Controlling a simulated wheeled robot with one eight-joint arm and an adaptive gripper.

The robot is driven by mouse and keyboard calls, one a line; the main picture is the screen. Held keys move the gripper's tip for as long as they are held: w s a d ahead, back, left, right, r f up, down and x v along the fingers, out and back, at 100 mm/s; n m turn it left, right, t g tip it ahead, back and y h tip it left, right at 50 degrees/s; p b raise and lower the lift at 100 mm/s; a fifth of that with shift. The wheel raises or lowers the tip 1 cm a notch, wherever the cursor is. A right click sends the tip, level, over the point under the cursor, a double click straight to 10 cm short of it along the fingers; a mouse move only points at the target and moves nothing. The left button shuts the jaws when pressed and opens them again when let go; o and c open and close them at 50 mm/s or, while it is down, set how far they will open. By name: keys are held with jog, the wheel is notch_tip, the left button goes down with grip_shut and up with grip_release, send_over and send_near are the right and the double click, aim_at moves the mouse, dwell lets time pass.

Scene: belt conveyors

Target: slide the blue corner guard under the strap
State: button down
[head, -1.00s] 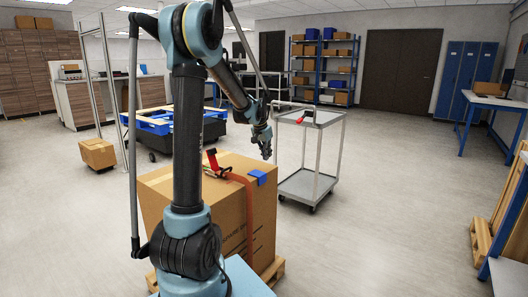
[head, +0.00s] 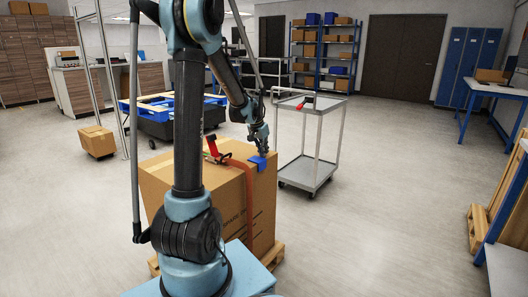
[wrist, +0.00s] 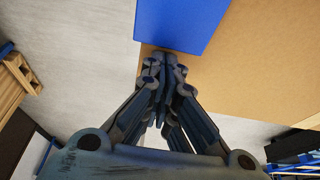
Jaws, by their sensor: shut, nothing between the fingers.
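The blue corner guard (head: 259,164) sits on the top edge of a large cardboard box (head: 165,185). In the wrist view the guard (wrist: 185,20) is a flat blue panel beyond my fingertips. The orange-brown strap (head: 249,205) crosses the box top and hangs down its side, just left of the guard. I cannot tell whether guard and strap touch. A red-handled ratchet (head: 212,148) lies on the strap on the box top. My gripper (head: 264,151) is shut and empty, fingers pointing down at the guard; in the wrist view its fingertips (wrist: 163,62) meet near the guard's edge. Contact is unclear.
The box stands on a wooden pallet (head: 273,256). A grey cart (head: 312,178) with a red-handled item on top stands close behind right. The floor right of the box is clear.

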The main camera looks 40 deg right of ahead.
aim_at(253, 161)
jog(key=s+a, duration=0.1)
jog(key=a, duration=0.3)
jog(key=s+a, duration=0.1)
jog(key=a, duration=0.3)
jog(key=s+a, duration=0.1)
jog(key=a, duration=0.3)
jog(key=shift+s, duration=0.2)
jog(key=shift+d, duration=0.1)
jog(key=d, duration=0.1)
jog(key=w+d, duration=0.1)
jog(key=d, duration=0.1)
jog(key=shift+d, duration=0.1)
jog(key=shift+w+d+r, duration=0.1)
jog(key=shift+d, duration=0.15)
jog(key=v, duration=0.9)
jog(key=shift+a+r, duration=0.2)
jog(key=shift+r, duration=0.1)
